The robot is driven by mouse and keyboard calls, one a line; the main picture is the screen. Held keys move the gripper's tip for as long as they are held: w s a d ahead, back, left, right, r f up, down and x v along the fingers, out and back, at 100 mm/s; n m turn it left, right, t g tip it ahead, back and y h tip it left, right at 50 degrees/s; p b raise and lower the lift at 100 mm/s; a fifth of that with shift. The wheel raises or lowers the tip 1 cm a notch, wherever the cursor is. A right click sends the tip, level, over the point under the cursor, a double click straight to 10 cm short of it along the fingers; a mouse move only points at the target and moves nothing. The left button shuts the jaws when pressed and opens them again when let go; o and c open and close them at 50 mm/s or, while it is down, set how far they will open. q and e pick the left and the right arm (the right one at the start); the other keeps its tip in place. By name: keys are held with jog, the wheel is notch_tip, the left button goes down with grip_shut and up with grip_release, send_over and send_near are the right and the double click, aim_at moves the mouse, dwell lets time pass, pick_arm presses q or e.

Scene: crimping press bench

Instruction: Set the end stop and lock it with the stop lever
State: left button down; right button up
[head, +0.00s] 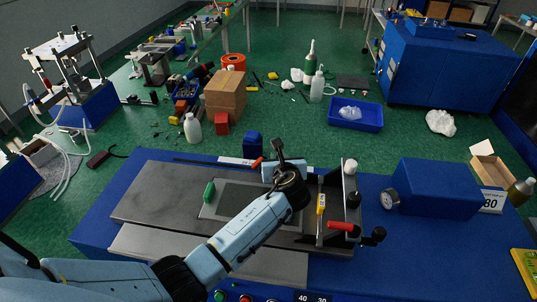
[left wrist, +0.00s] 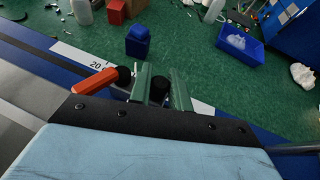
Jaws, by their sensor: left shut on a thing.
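My left gripper (head: 279,150) reaches over the bench's far edge beside the scale strip. It is shut on what looks like the end stop, a pale block (head: 268,172) mostly hidden behind my wrist. In the left wrist view my gripper's two fingers (left wrist: 160,88) stand close together, with a narrow dark part between them. The stop lever, an orange handle (head: 257,162), is just left of the fingers. It also shows in the left wrist view (left wrist: 95,82), pointing left and toward me from a black hub. The scale strip (left wrist: 85,58) shows the number 20. My right gripper is out of view.
A blue housing (head: 435,188) with a gauge (head: 389,199) stands farther right.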

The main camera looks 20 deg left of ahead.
pick_arm(q)
jog(key=shift+d, duration=0.1)
jog(key=c, duration=1.6)
grip_release()
jog(key=p+v, duration=0.1)
jog(key=v, duration=1.2)
jog(key=shift+s+d, duration=0.1)
jog(key=shift+s, duration=0.15)
